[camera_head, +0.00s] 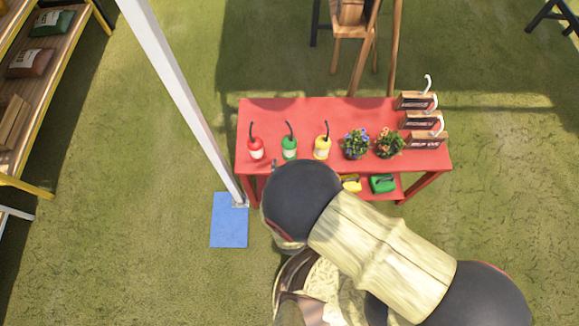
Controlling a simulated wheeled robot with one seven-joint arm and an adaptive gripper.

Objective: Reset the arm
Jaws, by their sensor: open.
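My arm reaches in from the lower right, over the grass and the front of a red table (345,107). Its pale, bamboo-like link and dark round joints cover the table's front middle edge. My gripper cannot be made out; it seems hidden behind the arm. On the table stand a red bottle (256,149), a green bottle (289,148) and a yellow bottle (322,147), each with a dark curved spout. To their right are a blue-flowered plant (356,143) and an orange-flowered plant (390,143).
Signs with white hooks (428,141) stand at the table's right end. Yellow (351,184) and green (384,184) items lie on a lower shelf. A white post (185,95) meets a blue mat (229,228) at left. Shelving (50,70) lines the far left; grass between is clear.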

